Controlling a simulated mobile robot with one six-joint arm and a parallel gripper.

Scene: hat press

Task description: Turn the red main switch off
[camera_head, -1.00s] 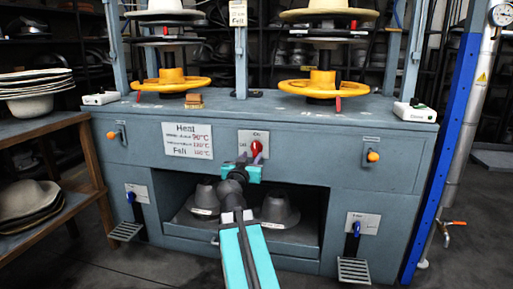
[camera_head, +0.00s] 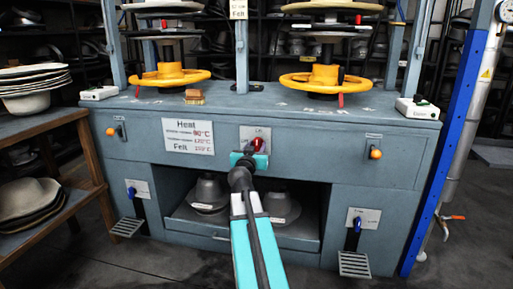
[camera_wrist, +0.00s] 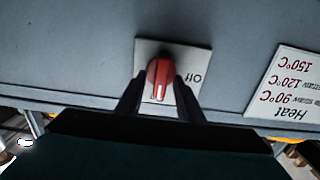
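The red main switch (camera_head: 258,144) is a knob on a pale plate in the middle of the press front. In the wrist view, the knob (camera_wrist: 159,76) shows a white mark pointing down in the picture. The word "Off" is upside down on the plate to its right. My gripper (camera_wrist: 160,84) is open, with one dark finger on each side of the knob. Small gaps seem to show between fingers and knob; I cannot tell if either touches. In the head view, my gripper (camera_head: 246,158) is just below and in front of the switch, hiding part of the plate.
A white heat label (camera_head: 188,138) is left of the switch. Below is an open recess with grey hat forms (camera_head: 208,194). Orange-knobbed levers (camera_head: 376,154) sit on the front panel, and yellow handwheels (camera_head: 325,82) above. A wooden hat rack (camera_head: 80,115) stands at left.

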